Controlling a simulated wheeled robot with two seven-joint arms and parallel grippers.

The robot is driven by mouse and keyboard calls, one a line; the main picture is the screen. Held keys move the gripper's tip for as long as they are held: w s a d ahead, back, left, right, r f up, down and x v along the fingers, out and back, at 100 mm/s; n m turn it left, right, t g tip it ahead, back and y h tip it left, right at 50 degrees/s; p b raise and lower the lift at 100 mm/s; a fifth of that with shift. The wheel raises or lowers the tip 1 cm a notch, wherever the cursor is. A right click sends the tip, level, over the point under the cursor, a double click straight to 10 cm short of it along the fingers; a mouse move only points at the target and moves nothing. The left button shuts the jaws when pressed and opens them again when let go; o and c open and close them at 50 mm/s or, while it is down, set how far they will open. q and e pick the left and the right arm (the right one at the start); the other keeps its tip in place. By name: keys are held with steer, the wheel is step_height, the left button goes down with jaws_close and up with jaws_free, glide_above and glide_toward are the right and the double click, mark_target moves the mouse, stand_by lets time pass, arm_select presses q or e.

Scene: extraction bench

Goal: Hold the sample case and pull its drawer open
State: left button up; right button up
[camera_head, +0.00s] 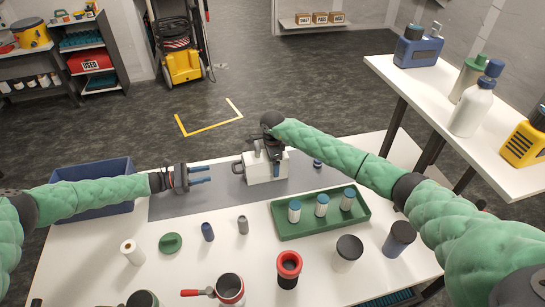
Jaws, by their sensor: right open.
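The sample case (266,170), a small white box, stands on the grey mat at the far middle of the bench. A dark handle (238,168) sticks out from its left side; I cannot tell any drawer gap. My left gripper (205,174) is open and empty, left of the handle and apart from it, its two blue fingers pointing right. My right gripper (274,160) is over the top of the case, pointing down. It is open; its fingertips are partly hidden, and I cannot tell whether they touch the case.
A green tray (321,227) with several white, blue-capped bottles stands in front of the case. Two small bottles, a green lid (170,243), a white roll (131,252), a red-handled pot (229,289) and cups stand nearer. A blue bin (95,212) sits behind my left arm.

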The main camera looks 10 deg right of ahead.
steer(key=c, duration=1.3)
